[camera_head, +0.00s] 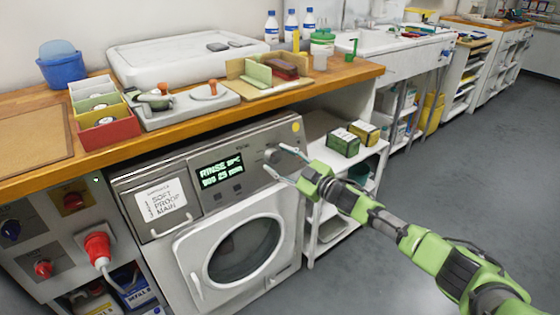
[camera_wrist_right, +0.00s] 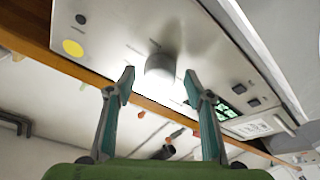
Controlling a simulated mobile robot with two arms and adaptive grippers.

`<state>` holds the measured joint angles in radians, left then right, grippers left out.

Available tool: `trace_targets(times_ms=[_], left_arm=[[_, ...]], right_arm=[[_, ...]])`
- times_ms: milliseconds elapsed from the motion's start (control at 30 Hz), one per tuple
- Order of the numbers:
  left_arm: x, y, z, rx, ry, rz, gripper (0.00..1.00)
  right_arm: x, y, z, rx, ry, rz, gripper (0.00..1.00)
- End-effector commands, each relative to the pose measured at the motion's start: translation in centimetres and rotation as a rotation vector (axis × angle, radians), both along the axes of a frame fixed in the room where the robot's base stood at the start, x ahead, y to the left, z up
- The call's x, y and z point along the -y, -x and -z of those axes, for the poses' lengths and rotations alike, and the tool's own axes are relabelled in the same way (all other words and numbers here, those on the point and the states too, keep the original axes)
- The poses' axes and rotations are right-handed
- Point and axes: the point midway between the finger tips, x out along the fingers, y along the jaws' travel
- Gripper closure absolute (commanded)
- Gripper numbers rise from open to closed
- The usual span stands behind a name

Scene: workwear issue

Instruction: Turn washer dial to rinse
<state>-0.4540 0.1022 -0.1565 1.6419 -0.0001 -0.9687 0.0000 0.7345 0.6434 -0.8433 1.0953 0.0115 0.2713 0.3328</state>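The washer (camera_head: 222,210) is a grey and white front loader under the wooden counter, with its round door shut. Its lit display (camera_head: 219,171) shows green text that starts with "RINSE"; the smaller text is hard to read. The dial (camera_head: 271,156) is a grey round knob right of the display; in the right wrist view the dial (camera_wrist_right: 160,66) shows in front of the fingers. My right gripper (camera_head: 276,160) is open at the dial, and its fingertips (camera_wrist_right: 159,73) are apart on either side of it. I cannot tell whether they touch it. My left gripper is out of view.
A wooden counter edge (camera_head: 190,127) runs just above the washer panel. A white shelf with green and yellow boxes (camera_head: 343,142) stands right of the washer. A red plug (camera_head: 97,247) is on the panel at left. Grey floor (camera_head: 470,160) is clear at right.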

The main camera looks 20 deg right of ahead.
Motion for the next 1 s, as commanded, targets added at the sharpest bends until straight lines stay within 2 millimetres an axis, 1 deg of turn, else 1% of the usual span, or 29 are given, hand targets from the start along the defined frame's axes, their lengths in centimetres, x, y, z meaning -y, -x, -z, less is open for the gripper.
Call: trace_targets(times_ms=[167,267,367,600,700,833,1000], left_arm=[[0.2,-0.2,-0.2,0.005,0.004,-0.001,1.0],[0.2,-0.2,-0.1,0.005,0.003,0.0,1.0],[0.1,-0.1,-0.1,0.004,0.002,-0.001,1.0],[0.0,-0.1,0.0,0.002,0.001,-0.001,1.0],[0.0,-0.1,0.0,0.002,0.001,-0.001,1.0],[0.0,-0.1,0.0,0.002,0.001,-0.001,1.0],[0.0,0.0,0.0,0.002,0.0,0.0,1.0]], right_arm=[[0.2,0.3,0.0,0.0,-0.001,0.0,0.52],[0.6,1.0,0.1,-0.001,0.0,0.001,0.52],[1.3,2.4,0.1,-0.002,0.001,0.0,0.52],[3.6,6.9,0.1,-0.003,0.003,-0.001,0.52],[4.4,8.3,0.1,-0.003,0.002,0.0,0.52],[5.0,9.7,0.1,-0.002,0.0,0.0,0.52],[5.5,10.5,0.0,-0.001,-0.001,-0.001,0.52]])
